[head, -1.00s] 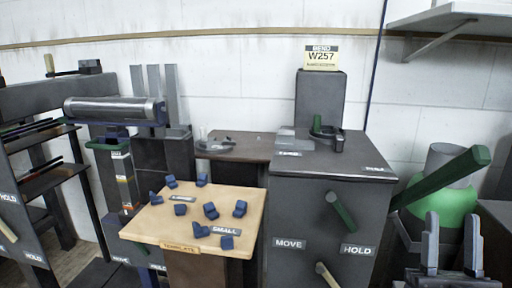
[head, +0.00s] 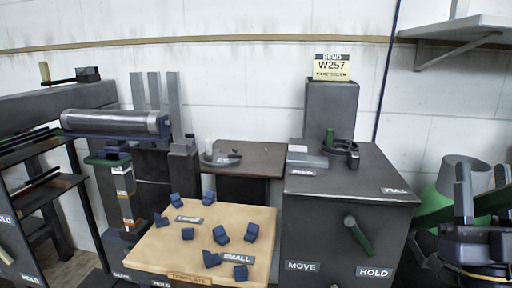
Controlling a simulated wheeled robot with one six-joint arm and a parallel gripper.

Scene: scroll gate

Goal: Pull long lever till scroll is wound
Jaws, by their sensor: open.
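The long lever (head: 431,213) is a thick green bar beside the right side of the dark bench cabinet (head: 345,194). Its outer part is hidden behind my gripper. My gripper (head: 483,172) is at the right edge, fingers upright and apart, in line with the lever. I cannot tell whether the lever lies between the fingers or touches them. On the cabinet top, by the "PULL" and "HOLD" labels, is a dark curved piece (head: 343,152) around a small green upright (head: 330,137); I cannot tell how far any scroll is wound.
A short green lever (head: 358,236) sticks out of the cabinet front between "MOVE" and "HOLD". A wooden table (head: 150,254) with several blue blocks stands left of it. A slip roller (head: 115,122) is at the far left. A grey shelf (head: 470,28) overhangs the upper right.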

